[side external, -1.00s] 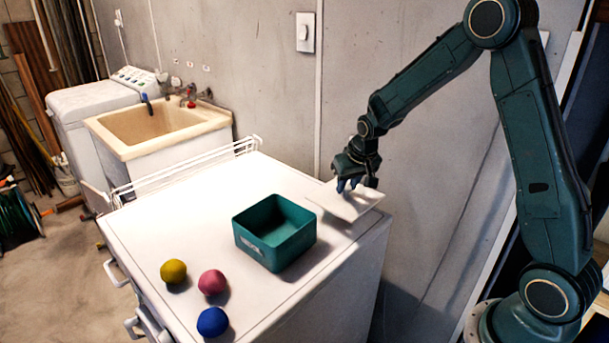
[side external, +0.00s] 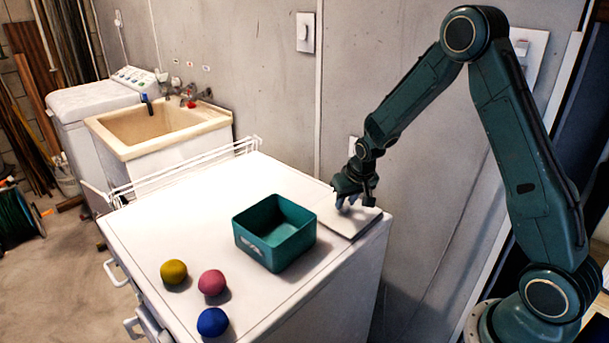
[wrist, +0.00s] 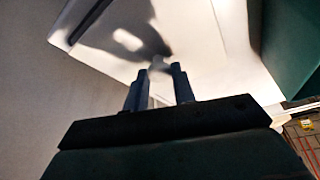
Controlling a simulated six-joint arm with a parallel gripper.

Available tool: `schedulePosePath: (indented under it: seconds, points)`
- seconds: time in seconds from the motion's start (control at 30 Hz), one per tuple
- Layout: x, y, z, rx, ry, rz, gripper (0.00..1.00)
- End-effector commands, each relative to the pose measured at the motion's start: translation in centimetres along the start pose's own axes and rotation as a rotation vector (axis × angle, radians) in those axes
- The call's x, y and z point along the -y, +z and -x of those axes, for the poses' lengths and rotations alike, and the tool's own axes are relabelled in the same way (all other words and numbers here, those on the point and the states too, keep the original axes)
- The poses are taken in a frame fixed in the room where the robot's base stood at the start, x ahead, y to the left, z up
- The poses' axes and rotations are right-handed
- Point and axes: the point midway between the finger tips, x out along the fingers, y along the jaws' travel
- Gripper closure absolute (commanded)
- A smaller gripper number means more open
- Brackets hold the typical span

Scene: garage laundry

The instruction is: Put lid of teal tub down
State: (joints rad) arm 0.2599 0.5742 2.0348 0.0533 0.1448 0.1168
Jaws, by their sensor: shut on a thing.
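The teal tub (side external: 262,252) stands open and upright on the white worktop, and its inside looks empty. Its lid (side external: 358,222) is a flat, pale square plate to the right of the tub, low at the worktop's back right corner. It looks level and on or very close to the surface; I cannot tell if it fully touches. My gripper (side external: 355,203) is above the lid, shut on its small knob, which the fingers mostly hide. In the wrist view my fingers (wrist: 157,85) point at the pale lid (wrist: 190,25), and the tub's teal wall (wrist: 292,45) shows at the right.
A yellow ball (side external: 173,271), a pink ball (side external: 211,282) and a blue ball (side external: 212,321) lie at the worktop's front. The grey wall (side external: 410,240) is close behind the lid. The worktop (side external: 190,215) is clear left of the tub.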

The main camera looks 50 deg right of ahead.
Motion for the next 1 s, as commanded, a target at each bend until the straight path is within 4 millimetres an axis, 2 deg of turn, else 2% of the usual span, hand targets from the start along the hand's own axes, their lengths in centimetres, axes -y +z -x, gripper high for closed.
schedulePosePath:
  seconds: [0.23,0.27,0.33,0.37,0.77,1.0]
  points:
    - [0.0,0.1,-0.3,0.0,0.0,0.0,1.0]
    - [0.0,0.1,-0.2,0.0,0.0,0.0,0.68]
    - [0.0,0.1,-0.2,0.0,0.0,0.0,0.55]
    - [0.0,0.1,-0.2,0.0,0.0,0.0,0.53]
    - [0.0,0.0,0.0,-0.001,0.0,0.0,0.53]
    - [0.0,-0.1,1.4,-0.002,0.0,0.0,0.53]
